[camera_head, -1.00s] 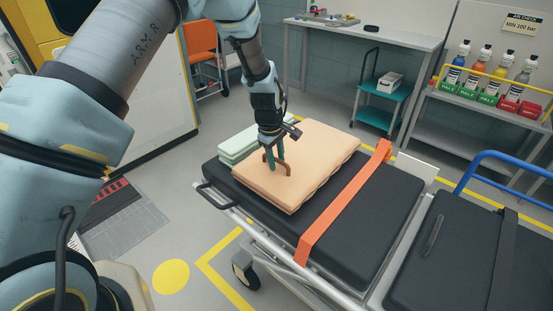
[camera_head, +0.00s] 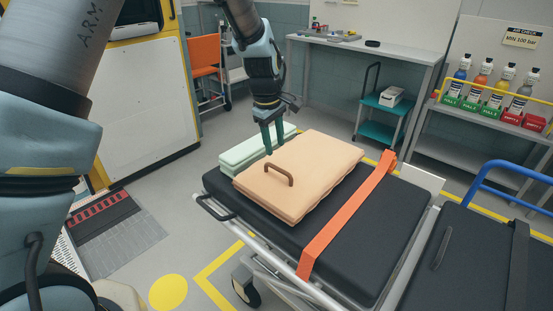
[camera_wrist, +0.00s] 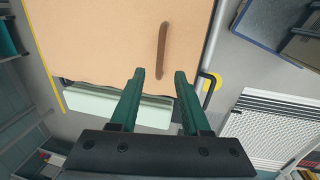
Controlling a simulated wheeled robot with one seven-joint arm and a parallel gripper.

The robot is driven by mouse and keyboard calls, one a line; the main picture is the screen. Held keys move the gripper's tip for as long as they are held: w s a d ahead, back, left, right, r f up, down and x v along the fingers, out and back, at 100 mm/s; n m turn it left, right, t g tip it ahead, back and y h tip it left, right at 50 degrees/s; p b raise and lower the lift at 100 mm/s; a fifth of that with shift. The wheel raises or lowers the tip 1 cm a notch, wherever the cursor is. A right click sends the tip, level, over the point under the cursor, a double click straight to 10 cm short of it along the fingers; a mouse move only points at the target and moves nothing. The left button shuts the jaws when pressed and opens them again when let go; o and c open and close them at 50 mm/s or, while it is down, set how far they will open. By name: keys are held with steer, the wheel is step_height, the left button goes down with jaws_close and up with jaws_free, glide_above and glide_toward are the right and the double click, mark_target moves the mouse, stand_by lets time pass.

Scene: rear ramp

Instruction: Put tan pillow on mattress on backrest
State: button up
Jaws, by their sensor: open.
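The tan pillow (camera_head: 318,170) lies on the black mattress (camera_head: 262,232) at the left end of the stretcher, beside the pale green folded stack. Its brown handle (camera_head: 279,174) stands up on its top. My gripper (camera_head: 274,150) is open and empty above the pillow's far left edge, apart from the handle. In the wrist view the pillow (camera_wrist: 110,40) fills the upper middle, with the handle (camera_wrist: 162,50) beyond the open fingertips (camera_wrist: 160,74).
The pale green stack (camera_head: 242,152) sits at the mattress's left end, also seen in the wrist view (camera_wrist: 120,106). An orange strap (camera_head: 345,218) crosses the mattress right of the pillow. A workbench (camera_head: 390,52) is behind.

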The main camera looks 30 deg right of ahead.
steer(key=shift+a+r, duration=0.1)
steer(key=shift+r, duration=0.7)
steer(key=w+a+r+m+t, duration=0.1)
steer(key=w+a+r, duration=0.15)
steer(key=a, duration=1.05)
steer(key=w+a+r+m, duration=0.1)
steer(key=w+a+r, duration=0.15)
steer(key=a, duration=1.05)
steer(key=s+a+m, duration=0.1)
steer(key=s+a, duration=0.2)
steer(key=a, duration=0.5)
steer(key=s+a+m+y, duration=0.1)
steer(key=s+a, duration=0.3)
steer(key=a, duration=0.5)
steer(key=shift+a+f+y, duration=0.15)
steer(key=shift+f+y, duration=0.05)
steer(key=shift+y, duration=0.1)
steer(key=shift+w, duration=0.1)
steer(key=shift+c, duration=0.2)
